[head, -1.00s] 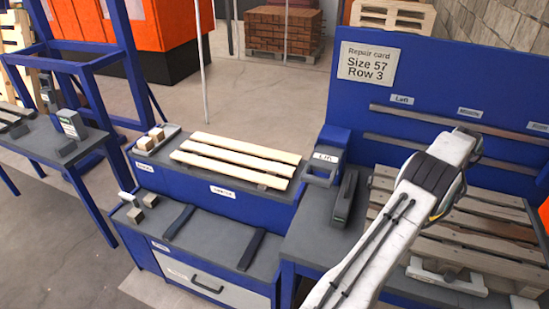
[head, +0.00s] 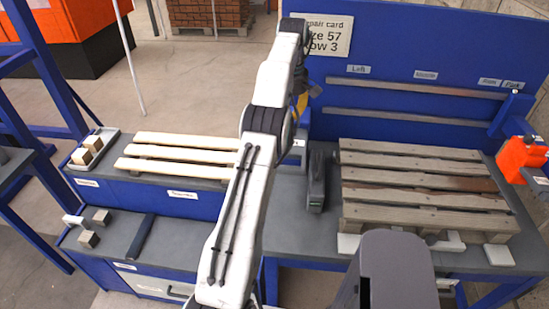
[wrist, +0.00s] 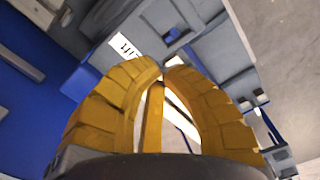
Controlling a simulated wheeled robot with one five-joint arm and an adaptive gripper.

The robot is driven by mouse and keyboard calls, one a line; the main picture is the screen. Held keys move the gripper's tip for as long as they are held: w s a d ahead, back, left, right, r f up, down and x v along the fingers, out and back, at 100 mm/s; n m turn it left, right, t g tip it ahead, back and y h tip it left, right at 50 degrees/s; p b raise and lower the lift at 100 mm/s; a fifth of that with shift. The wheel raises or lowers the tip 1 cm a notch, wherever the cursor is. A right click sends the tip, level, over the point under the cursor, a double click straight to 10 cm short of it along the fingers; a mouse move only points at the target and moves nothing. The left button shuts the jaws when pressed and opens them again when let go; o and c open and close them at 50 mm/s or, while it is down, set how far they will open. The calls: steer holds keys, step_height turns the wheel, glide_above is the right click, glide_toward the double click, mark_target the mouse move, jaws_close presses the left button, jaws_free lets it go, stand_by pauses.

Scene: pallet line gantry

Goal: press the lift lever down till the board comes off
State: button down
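My gripper (wrist: 165,68) has yellow ribbed fingers whose tips come together, with nothing seen held between them. In the head view the fingers (head: 300,100) are mostly hidden by my arm. I cannot tell the lever itself there for certain. A dark grey, lever-like piece (head: 317,180) stands on the bench to the right of my arm. The pallet (head: 420,178) of worn boards lies on the right bench; its boards look seated.
An orange device (head: 520,158) is at the right edge of the pallet bench. A blue back panel (head: 420,45) with rails rises behind.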

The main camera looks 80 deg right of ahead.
steer(key=a+n, duration=0.1)
steer(key=n, duration=0.1)
steer(key=a+n+y, duration=0.1)
steer(key=a+n, duration=0.1)
steer(key=n, duration=0.1)
steer(key=shift+s, duration=0.1)
stand_by(0.6)
steer(key=b, duration=0.5)
glide_above(286, 165)
steer(key=f, duration=1)
steer(key=shift+d, duration=0.2)
step_height(286, 165, down, 4)
steer(key=p, duration=0.5)
steer(key=shift+a+r, duration=0.15)
